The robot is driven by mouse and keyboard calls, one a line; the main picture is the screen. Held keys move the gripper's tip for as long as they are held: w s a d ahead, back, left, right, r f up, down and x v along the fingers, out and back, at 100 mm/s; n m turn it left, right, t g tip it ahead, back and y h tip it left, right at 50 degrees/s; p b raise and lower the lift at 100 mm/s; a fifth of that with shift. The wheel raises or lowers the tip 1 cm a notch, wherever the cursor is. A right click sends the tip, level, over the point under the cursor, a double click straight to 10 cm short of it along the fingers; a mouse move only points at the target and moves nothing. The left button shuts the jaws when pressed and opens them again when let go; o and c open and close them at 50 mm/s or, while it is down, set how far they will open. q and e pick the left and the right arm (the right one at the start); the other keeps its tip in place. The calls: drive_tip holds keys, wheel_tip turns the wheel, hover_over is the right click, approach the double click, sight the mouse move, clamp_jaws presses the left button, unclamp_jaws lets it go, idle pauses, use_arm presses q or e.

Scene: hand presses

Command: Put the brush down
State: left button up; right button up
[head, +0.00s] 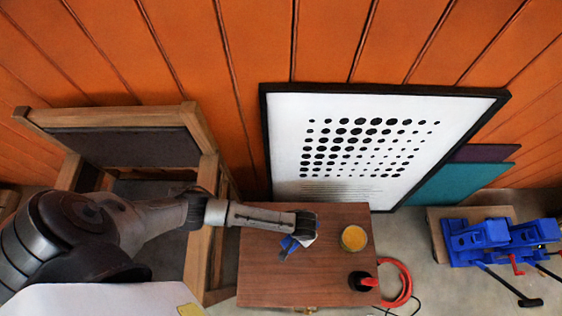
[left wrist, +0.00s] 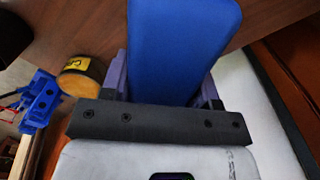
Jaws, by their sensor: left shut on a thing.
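The brush shows as a blue block (left wrist: 185,45) in the left wrist view, where it fills the space between my two fingers. My left gripper (left wrist: 165,92) is shut on it. In the head view the left gripper (head: 299,237) is above the brown wooden tabletop (head: 265,285), with a small blue part of the brush (head: 287,245) showing at its tip. The brush's far end and any bristles are hidden or out of frame. I cannot tell whether the brush touches the tabletop. My right gripper is not in view.
A round yellow-topped container (head: 354,238) stands right of the left gripper. A black-and-red object (head: 361,281) and a red cable (head: 403,290) lie near the table's right edge. Blue presses (head: 490,240) stand farther right. A wooden chair (head: 120,118) is at left. The tabletop's front left is clear.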

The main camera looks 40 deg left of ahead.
use_arm(q)
drive_tip(key=shift+s+a+f, duration=0.1)
drive_tip(key=shift+s+a, duration=0.15)
drive_tip(key=shift+n, duration=0.3)
drive_tip(key=a+f+b, duration=0.1)
drive_tip(key=a+f, duration=0.1)
drive_tip(key=a, duration=0.1)
drive_tip(key=a+f+b, duration=0.1)
drive_tip(key=a+f, duration=0.1)
drive_tip(key=a, duration=0.1)
drive_tip(key=a+f+b, duration=0.1)
drive_tip(key=a+f, duration=0.1)
drive_tip(key=a, duration=0.2)
drive_tip(key=shift+s+f+b, duration=0.1)
drive_tip(key=shift+s+b, duration=0.05)
drive_tip(key=shift+b, duration=0.2)
drive_tip(key=shift+a+f, duration=0.3)
drive_tip(key=shift+a, duration=0.35)
wheel_tip(320, 180, down, 4)
drive_tip(key=b, duration=0.2)
drive_tip(key=shift+b, duration=0.35)
drive_tip(key=shift+f, duration=0.2)
drive_tip(key=o, duration=0.9)
